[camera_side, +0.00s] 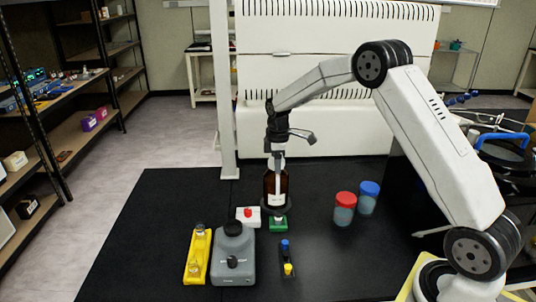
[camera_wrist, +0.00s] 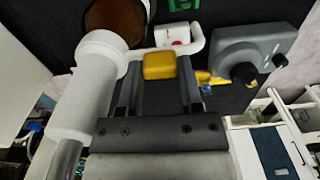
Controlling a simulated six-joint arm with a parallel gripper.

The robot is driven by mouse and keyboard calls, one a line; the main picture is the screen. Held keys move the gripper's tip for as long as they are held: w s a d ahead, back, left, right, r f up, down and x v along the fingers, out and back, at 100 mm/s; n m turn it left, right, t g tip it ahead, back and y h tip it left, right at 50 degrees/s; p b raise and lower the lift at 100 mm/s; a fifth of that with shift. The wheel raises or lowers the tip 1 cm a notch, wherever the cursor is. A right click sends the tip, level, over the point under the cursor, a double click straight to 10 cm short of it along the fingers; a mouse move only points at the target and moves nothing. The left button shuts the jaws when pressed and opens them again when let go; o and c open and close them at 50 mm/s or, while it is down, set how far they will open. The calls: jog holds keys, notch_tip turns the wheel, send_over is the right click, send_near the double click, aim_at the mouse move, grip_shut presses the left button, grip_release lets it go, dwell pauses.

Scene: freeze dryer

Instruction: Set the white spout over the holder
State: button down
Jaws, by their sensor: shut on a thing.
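The white spout (camera_wrist: 190,45) is a bent tube on a white dispenser (camera_wrist: 78,95), which tops a brown bottle (camera_side: 270,185). In the wrist view the bottle (camera_wrist: 122,18) shows at the top left. My gripper (camera_wrist: 158,78) is shut on a yellow block (camera_wrist: 158,65) beside the dispenser; how the block joins it is unclear. In the side view my gripper (camera_side: 278,145) points down above the bottle. A small green holder (camera_side: 278,223) with a pale item in it stands just in front of the bottle. It also shows at the top of the wrist view (camera_wrist: 183,5). Whether bottle and mat touch is unclear.
A white box with a red knob (camera_side: 248,217) is left of the green holder. A grey device (camera_side: 233,262), a yellow rack (camera_side: 197,268) and a small dark rack (camera_side: 287,262) stand in front. Red-capped (camera_side: 344,210) and blue-capped (camera_side: 368,198) jars stand right. The mat's front right is clear.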

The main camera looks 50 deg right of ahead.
jog(key=shift+s+d+r+n, duration=0.1)
jog(key=shift+d+n, duration=0.05)
jog(key=shift+n, duration=0.15)
jog(key=c, duration=0.5)
grip_release()
jog(key=shift+r, duration=3.9)
jog(key=shift+s, duration=0.1)
jog(key=s+a+f+m+t, duration=0.1)
jog(key=s+a+f+m, duration=0.1)
jog(key=s, duration=0.6)
jog(key=s+a+f+m, duration=0.2)
jog(key=s+a+m, duration=0.2)
jog(key=s+a, duration=0.3)
jog(key=s+a+f+m+t, duration=0.1)
jog(key=s+a+f+m, duration=0.1)
jog(key=s+a, duration=0.3)
jog(key=shift+s+m+t, duration=0.3)
jog(key=shift+s+m, duration=0.3)
jog(key=shift+s, duration=1.2)
